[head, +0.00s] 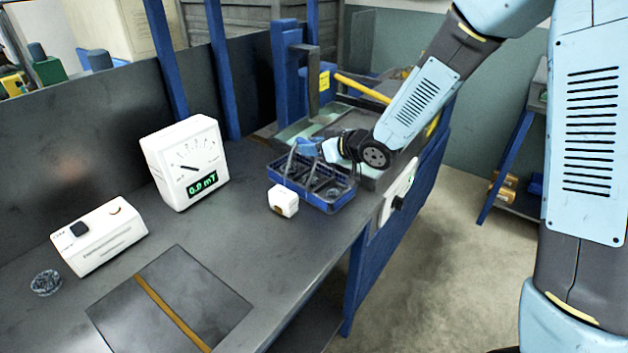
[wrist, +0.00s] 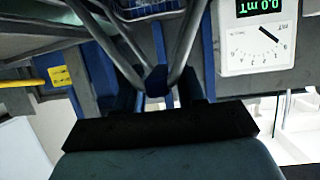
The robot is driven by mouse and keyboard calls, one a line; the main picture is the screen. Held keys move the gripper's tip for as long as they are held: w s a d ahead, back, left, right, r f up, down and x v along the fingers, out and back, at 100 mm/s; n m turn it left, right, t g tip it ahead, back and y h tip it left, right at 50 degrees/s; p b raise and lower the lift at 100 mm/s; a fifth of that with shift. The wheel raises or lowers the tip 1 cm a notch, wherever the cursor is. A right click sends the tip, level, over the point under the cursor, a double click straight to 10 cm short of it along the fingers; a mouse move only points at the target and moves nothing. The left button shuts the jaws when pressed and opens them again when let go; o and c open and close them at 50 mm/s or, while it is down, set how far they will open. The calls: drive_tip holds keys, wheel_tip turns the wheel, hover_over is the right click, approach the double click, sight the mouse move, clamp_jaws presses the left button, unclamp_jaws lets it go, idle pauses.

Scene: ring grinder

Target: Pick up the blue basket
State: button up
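The blue basket (head: 330,201) stands upright on the grey bench near its right edge, with divided compartments and thin grey rods rising to a handle. My gripper (head: 308,148) is just above it, reaching in from the right at handle height. In the wrist view the rods meet at a small blue handle piece (wrist: 156,80). My gripper (wrist: 157,92) has its dark fingers on either side of this piece, with gaps showing, so it looks open around the handle. The basket's rim (wrist: 150,10) shows at the top there. My gripper hides part of the handle in the head view.
A small white cube (head: 284,201) stands close in front of the basket. A white gauge (head: 187,163) reading 0.0 mT and a white box (head: 99,236) are to the left. A machine with blue posts (head: 290,80) and a yellow bar (head: 362,88) stands behind.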

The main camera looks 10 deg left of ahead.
clamp_jaws()
drive_tip(key=shift+s, duration=0.15)
